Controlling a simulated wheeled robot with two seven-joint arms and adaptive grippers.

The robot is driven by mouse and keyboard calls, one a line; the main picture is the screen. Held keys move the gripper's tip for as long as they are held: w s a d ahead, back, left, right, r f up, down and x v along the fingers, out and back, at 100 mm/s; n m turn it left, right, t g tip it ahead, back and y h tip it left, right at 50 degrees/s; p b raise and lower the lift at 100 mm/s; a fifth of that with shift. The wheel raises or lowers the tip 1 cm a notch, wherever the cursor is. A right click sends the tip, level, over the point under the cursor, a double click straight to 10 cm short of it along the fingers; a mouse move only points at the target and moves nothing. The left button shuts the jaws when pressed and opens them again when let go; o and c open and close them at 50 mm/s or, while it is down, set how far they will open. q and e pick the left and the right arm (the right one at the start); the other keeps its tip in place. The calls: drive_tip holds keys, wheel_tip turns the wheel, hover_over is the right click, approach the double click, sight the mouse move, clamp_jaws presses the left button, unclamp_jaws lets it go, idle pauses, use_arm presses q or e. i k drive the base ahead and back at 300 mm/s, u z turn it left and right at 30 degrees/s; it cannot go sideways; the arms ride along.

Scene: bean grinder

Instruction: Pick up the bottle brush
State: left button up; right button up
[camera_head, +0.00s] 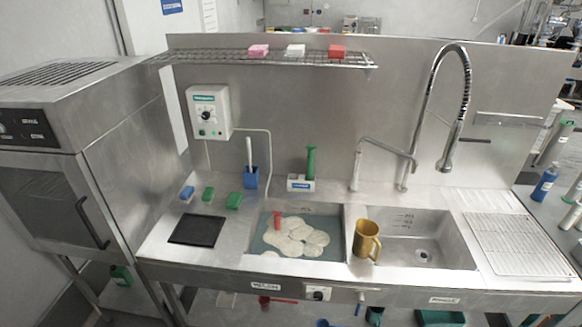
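A blue holder (251,177) stands at the back of the counter, left of the soapy basin. A white-handled tool (249,152) stands upright in it, its lower end hidden. A green upright tool (311,162) stands in a white labelled holder (300,183) behind the basin. A red tool (278,219) sticks up from the foam in the left basin. I cannot tell for sure which of these is the bottle brush. Neither of my grippers is in view.
The left basin (340,220) holds water and foam (305,236). Green and blue sponges (234,201) and a black mat (197,230) lie left. A tall faucet (450,150) and wire shelf (220,58) overhang the counter.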

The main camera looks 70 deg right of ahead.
sight(250, 163)
drive_tip(key=z, duration=1.95)
